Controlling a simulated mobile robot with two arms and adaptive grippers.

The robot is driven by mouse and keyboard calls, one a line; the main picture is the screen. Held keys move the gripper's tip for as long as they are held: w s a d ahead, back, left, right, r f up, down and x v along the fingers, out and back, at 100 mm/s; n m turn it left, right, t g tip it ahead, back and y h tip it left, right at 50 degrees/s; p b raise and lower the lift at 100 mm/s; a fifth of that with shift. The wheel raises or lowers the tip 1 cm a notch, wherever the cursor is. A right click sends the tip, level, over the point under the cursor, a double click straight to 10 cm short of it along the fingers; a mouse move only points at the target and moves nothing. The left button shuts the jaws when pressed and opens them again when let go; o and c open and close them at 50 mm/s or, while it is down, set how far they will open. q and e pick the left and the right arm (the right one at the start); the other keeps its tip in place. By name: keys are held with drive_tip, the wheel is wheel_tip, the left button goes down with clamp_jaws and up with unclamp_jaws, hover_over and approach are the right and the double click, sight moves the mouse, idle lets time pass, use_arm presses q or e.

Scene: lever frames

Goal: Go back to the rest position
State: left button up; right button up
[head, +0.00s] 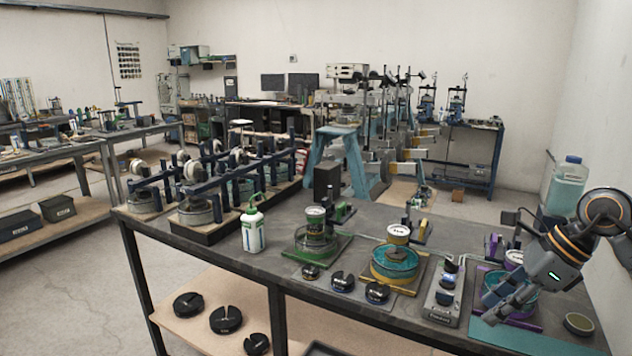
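My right gripper (490,308) comes in from the right edge of the head view. Its fingers point down and to the left, over the teal and purple apparatus (527,306) at the right end of the workbench (240,270). The fingers look spread apart, with nothing visible between them. They hide part of that apparatus, and I cannot tell whether they touch it. My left gripper is not in view.
Left of the gripper stand a grey device (444,292), a teal-and-yellow pot (394,262), a green pot (316,240) and a white bottle (252,228). A clear jug (567,185) stands behind my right arm. A small round dish (579,324) lies at right.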

drive_tip(key=a+r+m+t+y, duration=0.2)
drive_tip(key=a+y, duration=0.4)
drive_tip(key=a, duration=0.5)
drive_tip(key=a+r+m+t+y, duration=0.1)
drive_tip(key=a+r+m+y, duration=0.15)
drive_tip(key=a+y, duration=0.65)
drive_tip(key=w+d+f+m+t+h, duration=0.1)
drive_tip(key=d+m+t+h, duration=0.1)
drive_tip(key=m+t+h, duration=0.75)
drive_tip(key=w+d+f+m+t+h, duration=0.15)
drive_tip(key=m+t, duration=0.45)
drive_tip(key=m, duration=0.8)
drive_tip(key=s+d+f+m+g+h, duration=0.2)
drive_tip(key=d+f+m+g+h, duration=0.15)
drive_tip(key=f+m+h, duration=0.35)
drive_tip(key=s+d+f+m+g+h, duration=0.2)
drive_tip(key=s+d+f+m, duration=0.15)
drive_tip(key=f+m, duration=0.4)
drive_tip(key=s+f+m+g, duration=0.2)
drive_tip(key=s+f+g, duration=0.4)
drive_tip(key=s+f, duration=0.45)
drive_tip(key=s+f+m+g, duration=0.3)
drive_tip(key=s+f+g, duration=0.35)
drive_tip(key=s, duration=0.65)
wheel_tip(320, 180, down, 26)
drive_tip(key=s, duration=0.1)
drive_tip(key=s+d+f+n+g, duration=0.1)
drive_tip(key=s+d+f+g, duration=0.1)
drive_tip(key=s+f, duration=1.5)
drive_tip(key=shift+d, duration=0.2)
